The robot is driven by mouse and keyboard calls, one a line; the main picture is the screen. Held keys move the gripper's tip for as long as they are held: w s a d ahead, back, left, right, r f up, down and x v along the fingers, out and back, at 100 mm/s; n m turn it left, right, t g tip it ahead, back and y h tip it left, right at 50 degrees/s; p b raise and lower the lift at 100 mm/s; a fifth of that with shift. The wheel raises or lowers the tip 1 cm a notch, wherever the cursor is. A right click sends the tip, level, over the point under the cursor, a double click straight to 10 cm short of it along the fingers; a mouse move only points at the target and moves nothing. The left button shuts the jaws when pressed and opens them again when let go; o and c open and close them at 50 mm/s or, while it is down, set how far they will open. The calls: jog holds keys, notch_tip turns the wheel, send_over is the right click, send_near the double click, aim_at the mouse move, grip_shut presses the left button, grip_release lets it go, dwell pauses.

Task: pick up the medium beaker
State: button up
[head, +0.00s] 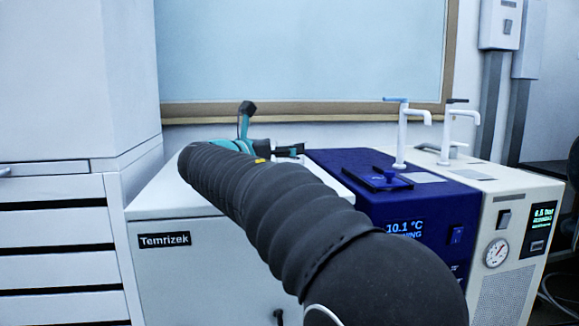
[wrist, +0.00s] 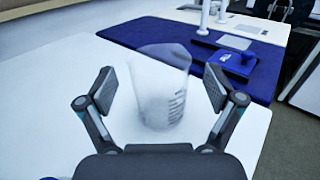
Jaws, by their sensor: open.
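A clear glass beaker with dark graduation marks (wrist: 160,95) stands upright on a white top (wrist: 45,95) in the wrist view. My gripper (wrist: 161,88) is open, with one finger on each side of the beaker in the picture. I see gaps between both pads and the glass, and no contact. Whether the pads are level with the beaker in depth is hard to tell. In the head view my arm hides the beaker, and only part of the gripper (head: 290,151) shows behind it.
A blue unit (head: 340,160) with a small blue knob (wrist: 238,57) on top adjoins the white top. A beige unit (head: 520,190) with taps stands right of it. A tall white cabinet (head: 75,80) is at left. The white top left of the beaker is clear.

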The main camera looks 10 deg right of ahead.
jog(key=shift+f+x, duration=0.2)
jog(key=shift+x, duration=2.75)
jog(key=shift+a, duration=0.1)
jog(key=c, duration=1.1)
jog(key=shift+c, duration=0.2)
